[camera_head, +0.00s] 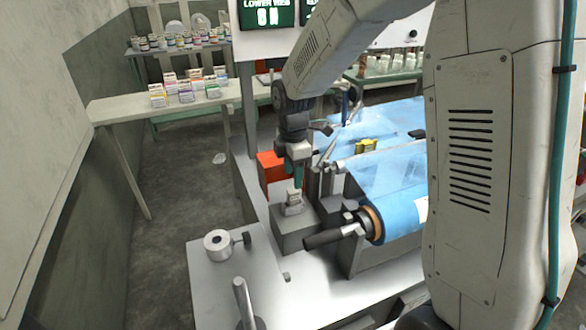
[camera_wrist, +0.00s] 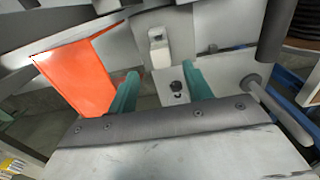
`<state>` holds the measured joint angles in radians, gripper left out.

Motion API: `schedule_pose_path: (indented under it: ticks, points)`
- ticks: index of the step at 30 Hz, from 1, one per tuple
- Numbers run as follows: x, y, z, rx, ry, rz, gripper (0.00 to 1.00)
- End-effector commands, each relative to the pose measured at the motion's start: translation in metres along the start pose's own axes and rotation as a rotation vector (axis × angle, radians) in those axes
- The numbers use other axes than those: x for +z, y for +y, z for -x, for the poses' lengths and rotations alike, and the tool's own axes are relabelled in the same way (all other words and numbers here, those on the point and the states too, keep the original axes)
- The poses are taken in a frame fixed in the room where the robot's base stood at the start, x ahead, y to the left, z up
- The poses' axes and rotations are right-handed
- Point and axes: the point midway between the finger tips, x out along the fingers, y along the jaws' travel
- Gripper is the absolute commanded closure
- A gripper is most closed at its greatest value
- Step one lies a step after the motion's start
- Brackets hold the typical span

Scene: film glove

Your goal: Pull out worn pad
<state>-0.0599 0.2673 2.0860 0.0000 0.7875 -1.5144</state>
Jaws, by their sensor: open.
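A small light-grey piece, which looks like the worn pad (camera_head: 293,204), stands upright on a grey block (camera_head: 290,219) at the machine's near left corner. In the wrist view a pale upright piece (camera_wrist: 159,50), likely the same pad, shows beyond the fingertips, between them in the picture. My gripper (camera_head: 298,182) points down just above the pad in the head view. Its two teal fingers (camera_wrist: 161,85) are apart with nothing held between them. Whether a finger touches the pad cannot be told.
An orange box (camera_head: 268,172) stands behind and left of the pad; it is large in the wrist view (camera_wrist: 75,80). A blue film roll (camera_head: 400,212) with a dark handle (camera_head: 332,236) lies to the right. A metal collar (camera_head: 217,243) sits on the bench at front left.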

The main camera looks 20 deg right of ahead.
Motion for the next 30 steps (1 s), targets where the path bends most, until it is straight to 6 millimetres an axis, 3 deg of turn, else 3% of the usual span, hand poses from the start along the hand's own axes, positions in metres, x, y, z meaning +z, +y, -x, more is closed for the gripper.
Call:
schedule_pose_path:
  ticks: [12,25,30]
  points:
    - [0.000,-0.001,-0.059,-0.003,0.000,-0.002,0.50]
    - [0.000,-0.001,-0.069,-0.001,0.000,-0.004,0.50]
    - [0.000,-0.001,-0.069,-0.001,0.000,-0.004,0.97]
